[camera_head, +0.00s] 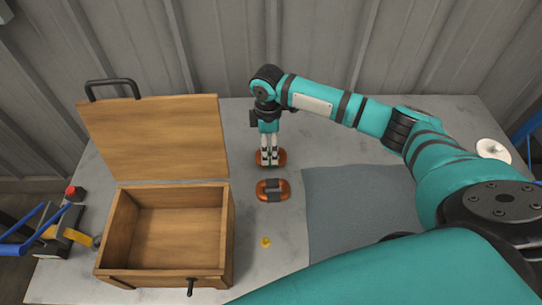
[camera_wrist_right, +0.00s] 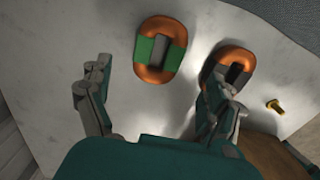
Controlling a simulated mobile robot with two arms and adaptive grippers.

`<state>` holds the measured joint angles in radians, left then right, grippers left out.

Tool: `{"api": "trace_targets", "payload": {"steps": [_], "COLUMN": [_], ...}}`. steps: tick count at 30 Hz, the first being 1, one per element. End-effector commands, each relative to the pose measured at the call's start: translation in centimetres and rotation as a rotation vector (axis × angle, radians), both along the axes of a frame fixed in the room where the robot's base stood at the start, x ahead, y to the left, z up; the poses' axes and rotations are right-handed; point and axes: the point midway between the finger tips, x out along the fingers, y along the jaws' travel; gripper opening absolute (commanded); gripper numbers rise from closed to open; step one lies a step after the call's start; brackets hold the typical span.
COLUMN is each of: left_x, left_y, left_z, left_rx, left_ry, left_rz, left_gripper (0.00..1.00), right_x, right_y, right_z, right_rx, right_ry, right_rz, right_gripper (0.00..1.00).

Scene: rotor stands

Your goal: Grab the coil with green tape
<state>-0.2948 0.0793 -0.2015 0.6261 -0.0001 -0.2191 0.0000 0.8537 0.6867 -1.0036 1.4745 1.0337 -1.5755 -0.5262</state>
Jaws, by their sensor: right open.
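The copper-coloured coil with green tape (camera_wrist_right: 142,50) lies flat on the table in the right wrist view, ahead of my open right gripper (camera_wrist_right: 162,72) and between the lines of its fingers. In the head view this coil (camera_head: 283,157) is largely covered by my right gripper (camera_head: 269,158), which points down over it. I cannot tell the exact height of the fingertips above it. A second coil with dark tape (camera_head: 272,190) lies just nearer in the head view. In the wrist view this coil (camera_wrist_right: 235,54) is partly hidden by the right-hand finger. My left gripper is not in view.
An open wooden box (camera_head: 228,235) with its lid raised stands on the left. A grey mat (camera_head: 345,205) covers the table right of the coils. A small yellow bolt (camera_head: 265,242) lies near the box. A white round object (camera_head: 493,150) is at the far right.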

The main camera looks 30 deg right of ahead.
Motion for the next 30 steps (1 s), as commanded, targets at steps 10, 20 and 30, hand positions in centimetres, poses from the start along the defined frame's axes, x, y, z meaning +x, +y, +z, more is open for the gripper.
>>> {"api": "trace_targets", "payload": {"steps": [10, 20, 30], "left_x": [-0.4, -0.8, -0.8], "left_y": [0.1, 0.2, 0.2], "left_z": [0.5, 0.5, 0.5], "left_rx": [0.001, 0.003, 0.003], "left_ry": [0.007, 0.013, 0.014], "left_rz": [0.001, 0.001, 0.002], "left_gripper": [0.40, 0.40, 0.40], "right_x": [0.2, 0.3, 0.2], "right_y": [-0.3, -0.3, -0.4], "right_z": [-4.4, -5.3, -5.3], "right_rx": [0.000, 0.000, 0.000], "right_ry": [0.002, 0.000, 0.000], "right_rz": [0.000, 0.002, 0.001], "right_gripper": [0.90, 0.90, 0.49]}}
